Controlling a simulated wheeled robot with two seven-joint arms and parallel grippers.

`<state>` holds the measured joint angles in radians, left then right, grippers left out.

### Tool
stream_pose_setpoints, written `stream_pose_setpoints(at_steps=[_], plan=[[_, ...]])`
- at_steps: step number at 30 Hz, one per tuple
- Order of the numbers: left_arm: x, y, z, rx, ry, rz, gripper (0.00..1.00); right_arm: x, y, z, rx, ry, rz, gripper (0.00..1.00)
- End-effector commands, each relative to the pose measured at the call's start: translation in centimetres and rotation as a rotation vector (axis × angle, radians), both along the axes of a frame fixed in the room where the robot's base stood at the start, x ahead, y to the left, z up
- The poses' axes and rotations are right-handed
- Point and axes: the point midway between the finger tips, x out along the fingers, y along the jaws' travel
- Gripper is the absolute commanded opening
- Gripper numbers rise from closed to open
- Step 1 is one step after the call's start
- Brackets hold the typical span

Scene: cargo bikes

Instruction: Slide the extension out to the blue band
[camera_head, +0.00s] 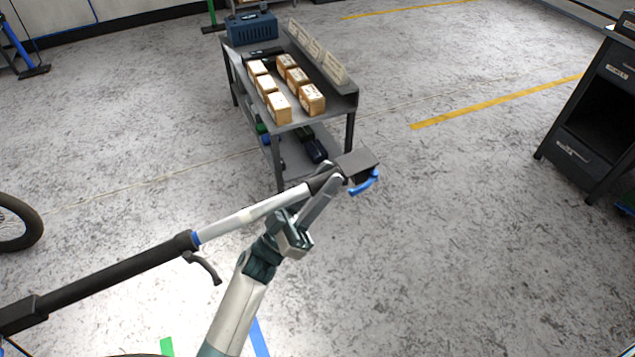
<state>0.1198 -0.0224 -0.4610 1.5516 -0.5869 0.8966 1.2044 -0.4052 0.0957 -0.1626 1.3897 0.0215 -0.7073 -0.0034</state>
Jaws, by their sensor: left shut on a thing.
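A telescopic pole runs from the lower left towards the middle of the head view. Its thick outer tube (118,270) is black, with a collar and a dark lever (205,268) below it. The silver extension (245,217) comes out of the collar up and to the right. The blue band (196,239) shows on the silver tube right at the collar's mouth. A black end piece (357,165) with a blue hook (365,184) caps the extension. My left gripper (327,184) is shut on the dark grip of the extension, just before the end piece. My right gripper is not in view.
A grey cart (308,112) with several small wooden boxes and a blue case (251,27) stands just behind the pole's end. A dark cabinet (592,120) stands at the right, a wheel (14,223) at the left. The floor right of the pole is clear.

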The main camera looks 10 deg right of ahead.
Motion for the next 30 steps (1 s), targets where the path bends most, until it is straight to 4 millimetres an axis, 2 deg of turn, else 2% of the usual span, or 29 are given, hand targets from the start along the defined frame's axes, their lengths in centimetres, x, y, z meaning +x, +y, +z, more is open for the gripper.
stream_pose_setpoints(at_steps=[2,17,23,30], plan=[[0.0,0.0,0.0,0.001,0.0,0.001,0.34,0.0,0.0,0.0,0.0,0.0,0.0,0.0],[-0.2,0.6,-0.7,0.001,0.001,0.001,0.34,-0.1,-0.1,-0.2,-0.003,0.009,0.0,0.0],[-0.9,2.1,-2.5,0.002,0.0,0.0,0.34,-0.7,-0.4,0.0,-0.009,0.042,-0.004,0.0],[-2.3,5.1,-5.8,0.004,0.002,0.001,0.34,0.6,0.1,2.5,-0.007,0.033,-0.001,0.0]])
